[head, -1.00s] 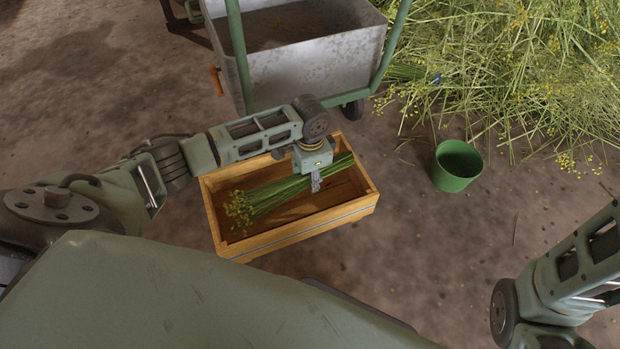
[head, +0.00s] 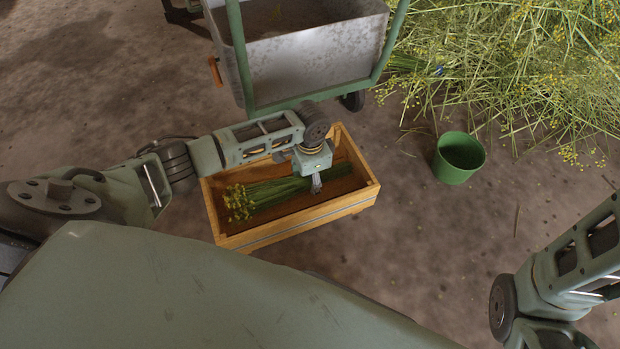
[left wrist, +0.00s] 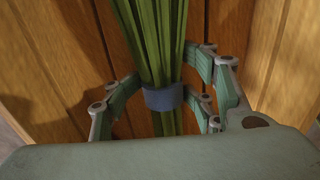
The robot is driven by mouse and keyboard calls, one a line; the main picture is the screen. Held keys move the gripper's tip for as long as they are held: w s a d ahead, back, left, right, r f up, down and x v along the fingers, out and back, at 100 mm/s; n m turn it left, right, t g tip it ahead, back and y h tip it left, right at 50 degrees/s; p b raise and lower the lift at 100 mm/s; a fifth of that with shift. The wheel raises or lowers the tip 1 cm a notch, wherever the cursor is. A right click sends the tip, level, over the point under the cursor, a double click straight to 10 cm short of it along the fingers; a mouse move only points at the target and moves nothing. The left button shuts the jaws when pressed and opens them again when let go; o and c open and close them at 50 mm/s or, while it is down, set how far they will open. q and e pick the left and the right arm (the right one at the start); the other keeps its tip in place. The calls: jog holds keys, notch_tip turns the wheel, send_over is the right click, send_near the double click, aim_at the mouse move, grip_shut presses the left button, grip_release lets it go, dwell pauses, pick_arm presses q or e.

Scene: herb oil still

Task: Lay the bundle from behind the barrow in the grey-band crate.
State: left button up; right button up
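The bundle of green stems with yellow flower heads (head: 265,194) lies lengthwise inside the wooden crate with a grey band (head: 300,226), flower heads to the left. My left gripper (head: 316,186) is over the stems inside the crate. In the left wrist view, its fingers (left wrist: 165,80) stand on both sides of the bundle's blue-grey tie (left wrist: 164,98), with gaps between fingers and stems, so it looks open. The barrow (head: 305,65), with a grey tub and green frame, stands behind the crate. My right arm shows at the lower right; its gripper is out of view.
A green bucket (head: 458,160) stands on the floor right of the crate. A large heap of cut stems (head: 510,65) fills the upper right, with a blue tie (head: 438,70) at its left edge. The floor between crate and bucket is clear.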

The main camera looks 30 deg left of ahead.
dwell(0.3)
pick_arm(q)
notch_tip(320, 180, up, 11)
jog(key=shift+r, duration=0.1)
jog(key=shift+d+r, duration=0.1)
jog(key=shift+r, duration=0.35)
